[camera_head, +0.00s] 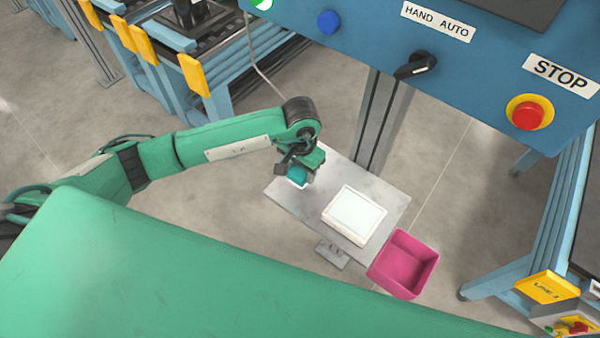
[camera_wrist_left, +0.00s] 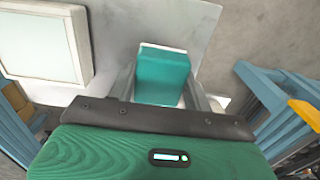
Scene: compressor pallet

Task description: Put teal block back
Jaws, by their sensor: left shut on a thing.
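The teal block (camera_head: 299,174) is at the left end of a grey plate, with a small white patch at its lower edge. My left gripper (camera_head: 303,172) reaches down over it and is shut on it. In the left wrist view the teal block (camera_wrist_left: 163,76) sits between the two fingers of my left gripper (camera_wrist_left: 162,88). I cannot tell whether the block touches the plate. My right gripper is not in view.
A white box (camera_head: 355,213) with a pale top stands on the grey plate (camera_head: 285,194), right of the block. A pink open bin (camera_head: 405,263) is at the plate's right end. The blue control panel (camera_head: 360,32), with a red stop button (camera_head: 528,115), hangs above a grey post (camera_head: 382,120).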

